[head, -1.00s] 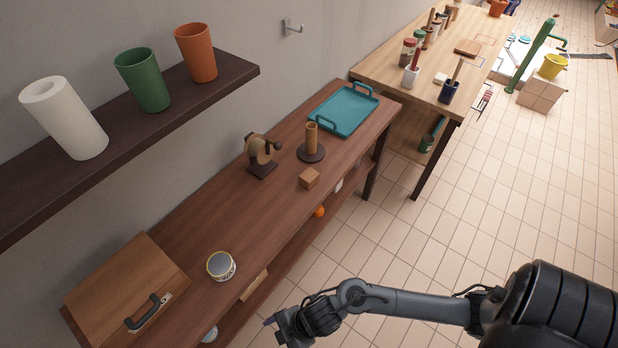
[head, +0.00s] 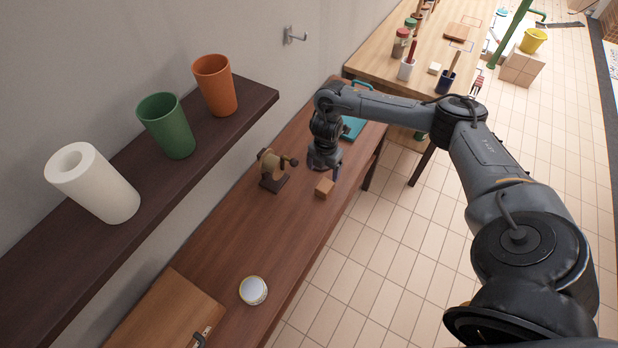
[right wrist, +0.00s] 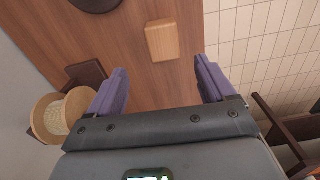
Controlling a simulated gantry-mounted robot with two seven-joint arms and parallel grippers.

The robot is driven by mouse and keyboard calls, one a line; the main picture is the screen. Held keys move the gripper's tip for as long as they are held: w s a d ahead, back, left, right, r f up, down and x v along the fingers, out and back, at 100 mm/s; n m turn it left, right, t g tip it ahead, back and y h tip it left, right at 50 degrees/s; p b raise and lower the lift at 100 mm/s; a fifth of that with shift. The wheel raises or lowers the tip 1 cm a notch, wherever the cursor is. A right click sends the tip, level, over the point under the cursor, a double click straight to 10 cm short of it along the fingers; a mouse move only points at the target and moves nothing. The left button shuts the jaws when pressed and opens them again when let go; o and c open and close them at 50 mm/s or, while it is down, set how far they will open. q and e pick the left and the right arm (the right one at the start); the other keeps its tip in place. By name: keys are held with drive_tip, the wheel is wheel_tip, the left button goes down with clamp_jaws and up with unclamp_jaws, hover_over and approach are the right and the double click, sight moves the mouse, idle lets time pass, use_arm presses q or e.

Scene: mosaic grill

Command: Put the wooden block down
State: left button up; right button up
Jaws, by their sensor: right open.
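The small wooden block (head: 324,188) rests on the brown bench near its front edge. In the right wrist view the block (right wrist: 161,40) lies on the bench top, beyond the fingertips and roughly between their lines. My right gripper (head: 325,172) is over the bench beside the block, partly hidden by its own wrist. In the right wrist view its two purple fingers (right wrist: 158,82) are wide apart with nothing between them. My left gripper is not in view.
A spool on a stand (head: 272,170) stands left of the block. A teal tray (head: 352,127) is behind my right arm. A round tin (head: 253,290) and a wooden box (head: 165,315) are nearer. The shelf (head: 130,190) holds cups and a paper roll.

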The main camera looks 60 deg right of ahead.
sight(325, 185)
drive_tip(key=shift+d+f, duration=0.15)
drive_tip(key=shift+f, duration=0.2)
wheel_tip(325, 185, down, 3)
drive_tip(key=shift+s+f, duration=0.1)
drive_tip(key=shift+f, duration=0.1)
drive_tip(key=shift+f+b, duration=0.3)
drive_tip(key=shift+f, duration=0.7)
drive_tip(key=f, duration=0.3)
drive_tip(key=shift+s+f, duration=0.1)
drive_tip(key=shift+s, duration=0.15)
drive_tip(key=shift+f, duration=0.65)
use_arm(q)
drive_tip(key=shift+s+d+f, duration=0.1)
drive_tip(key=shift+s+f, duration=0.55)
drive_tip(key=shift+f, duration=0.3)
use_arm(e)
drive_tip(key=c, duration=1.2)
